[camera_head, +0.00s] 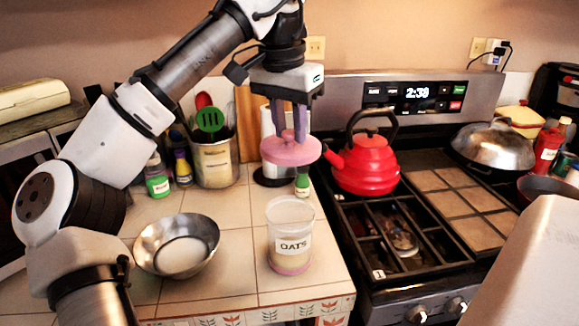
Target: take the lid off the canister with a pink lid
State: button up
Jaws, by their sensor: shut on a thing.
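The canister (290,262) is clear, has an OATS label, and stands upright and open-topped on the tiled counter near its right edge. The pink lid (290,150) is off the canister and hangs in the air above it, roughly level. My gripper (289,128) points down and is shut on the lid at its top middle. A clear gap shows between the lid and the canister rim. The fingertips are partly hidden against the lid's knob.
A metal bowl (177,246) stands left of the canister. A utensil crock (215,160), small bottles (157,178) and a paper towel holder (272,172) stand behind. A red kettle (366,165) sits on the stove to the right. Bare tiles lie between bowl and canister.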

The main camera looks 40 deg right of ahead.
aim_at(290, 132)
notch_tip(290, 132, up, 14)
jog(key=p, duration=0.6)
jog(key=shift+p, duration=0.4)
